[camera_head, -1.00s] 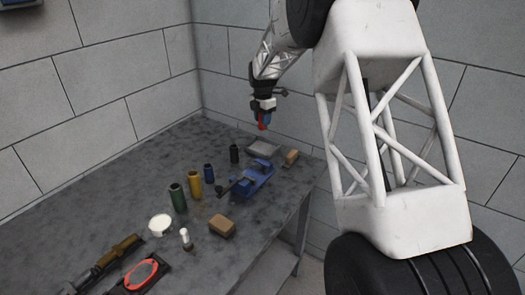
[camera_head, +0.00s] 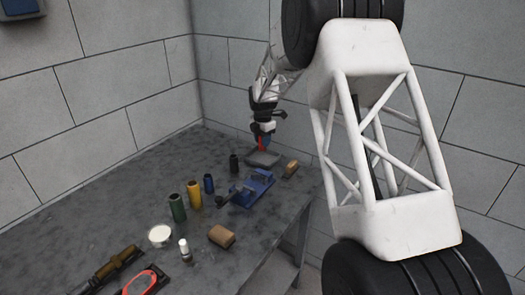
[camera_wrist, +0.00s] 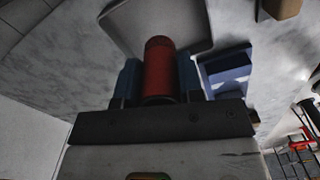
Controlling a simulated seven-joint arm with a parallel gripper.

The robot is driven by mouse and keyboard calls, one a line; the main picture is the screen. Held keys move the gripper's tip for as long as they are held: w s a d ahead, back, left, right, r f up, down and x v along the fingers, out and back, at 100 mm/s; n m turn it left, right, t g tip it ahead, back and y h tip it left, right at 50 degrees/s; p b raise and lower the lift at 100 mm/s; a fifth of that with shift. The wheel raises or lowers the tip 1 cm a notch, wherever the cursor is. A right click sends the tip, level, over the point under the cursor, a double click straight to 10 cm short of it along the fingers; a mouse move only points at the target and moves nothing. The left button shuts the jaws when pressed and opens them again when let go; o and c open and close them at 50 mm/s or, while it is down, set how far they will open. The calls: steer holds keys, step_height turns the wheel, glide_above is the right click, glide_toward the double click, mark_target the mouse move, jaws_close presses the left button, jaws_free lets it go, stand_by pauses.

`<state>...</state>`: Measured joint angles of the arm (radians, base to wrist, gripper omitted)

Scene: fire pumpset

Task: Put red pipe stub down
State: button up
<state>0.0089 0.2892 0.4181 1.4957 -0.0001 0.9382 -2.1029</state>
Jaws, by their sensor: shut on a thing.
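The red pipe stub (camera_wrist: 160,72) is held between the two blue fingers of my gripper (camera_wrist: 160,80) in the wrist view. In the head view the red stub (camera_head: 261,143) shows small between the fingers of my gripper (camera_head: 262,140). It is over or at a grey tray (camera_head: 264,159) at the back of the workbench. The tray's pale rim (camera_wrist: 205,32) shows around the stub's far end in the wrist view. I cannot tell whether the stub touches the tray.
A blue vise (camera_head: 252,188) and a brown block (camera_head: 291,168) lie near the tray. Black (camera_head: 233,163), blue (camera_head: 208,183), yellow (camera_head: 194,194) and green (camera_head: 177,207) cylinders stand to the left. Another brown block (camera_head: 221,236) lies nearer.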

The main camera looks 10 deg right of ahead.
mark_target(263, 150)
steer(key=shift+f, duration=2.45)
steer(key=shift+f, duration=0.15)
steer(key=o, duration=1)
steer(key=shift+o, duration=0.2)
step_height(263, 150, up, 12)
steer(key=shift+r, duration=0.1)
steer(key=shift+r, duration=0.1)
